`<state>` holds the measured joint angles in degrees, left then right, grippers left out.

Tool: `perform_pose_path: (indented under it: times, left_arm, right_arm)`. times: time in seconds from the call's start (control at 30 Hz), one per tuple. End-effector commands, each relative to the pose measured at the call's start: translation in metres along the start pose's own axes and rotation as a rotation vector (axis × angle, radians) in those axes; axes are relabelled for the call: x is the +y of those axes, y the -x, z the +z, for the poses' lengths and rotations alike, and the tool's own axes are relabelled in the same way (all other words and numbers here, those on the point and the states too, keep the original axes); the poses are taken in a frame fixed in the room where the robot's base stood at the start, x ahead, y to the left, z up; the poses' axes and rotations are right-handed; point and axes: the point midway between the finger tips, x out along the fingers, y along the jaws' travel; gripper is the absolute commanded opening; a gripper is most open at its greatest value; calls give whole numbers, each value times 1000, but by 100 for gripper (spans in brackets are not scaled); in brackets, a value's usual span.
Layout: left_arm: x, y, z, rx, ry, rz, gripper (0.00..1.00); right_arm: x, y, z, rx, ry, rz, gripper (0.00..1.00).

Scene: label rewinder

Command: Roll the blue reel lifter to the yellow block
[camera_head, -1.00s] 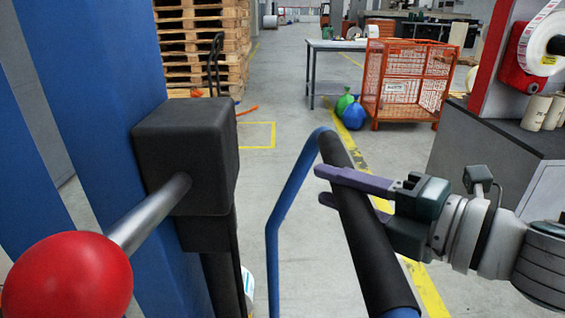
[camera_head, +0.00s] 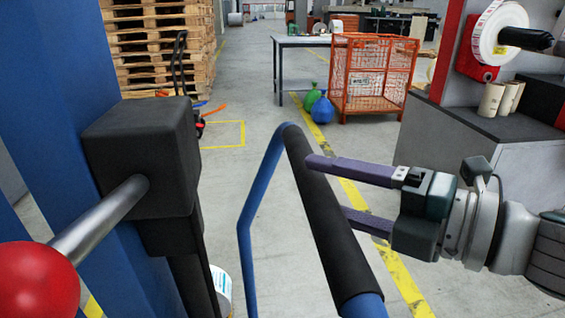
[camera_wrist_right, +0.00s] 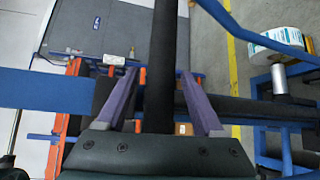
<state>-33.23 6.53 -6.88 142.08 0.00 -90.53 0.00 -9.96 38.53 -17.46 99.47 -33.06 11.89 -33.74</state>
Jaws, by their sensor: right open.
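The blue reel lifter (camera_head: 263,195) is close in front of me, with a blue tube frame and a padded black handle (camera_head: 322,215). Its blue mast with a black box (camera_head: 143,157), metal rod and red knob (camera_head: 35,284) is at the left. No yellow block can be made out. My left gripper is out of view.
A grey counter (camera_head: 520,130) stands at the right. An orange mesh cage (camera_head: 372,75), green and blue bags (camera_head: 322,107) and a table (camera_head: 300,42) are ahead. Pallets (camera_head: 158,45) are stacked at the back left. The aisle between has free floor.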

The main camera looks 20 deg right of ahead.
Motion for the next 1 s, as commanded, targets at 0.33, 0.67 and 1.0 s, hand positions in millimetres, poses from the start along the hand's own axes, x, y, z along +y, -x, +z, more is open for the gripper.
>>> perform_pose_path:
  times: [0.33,0.67,1.0]
  left_arm:
    - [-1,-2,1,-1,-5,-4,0]
    - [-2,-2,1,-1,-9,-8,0]
    - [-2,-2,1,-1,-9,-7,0]
  right_arm:
    - [0,50,-1,1,-1,0,69]
    - [1,58,0,1,3,2,69]
    - [1,58,0,1,2,2,69]
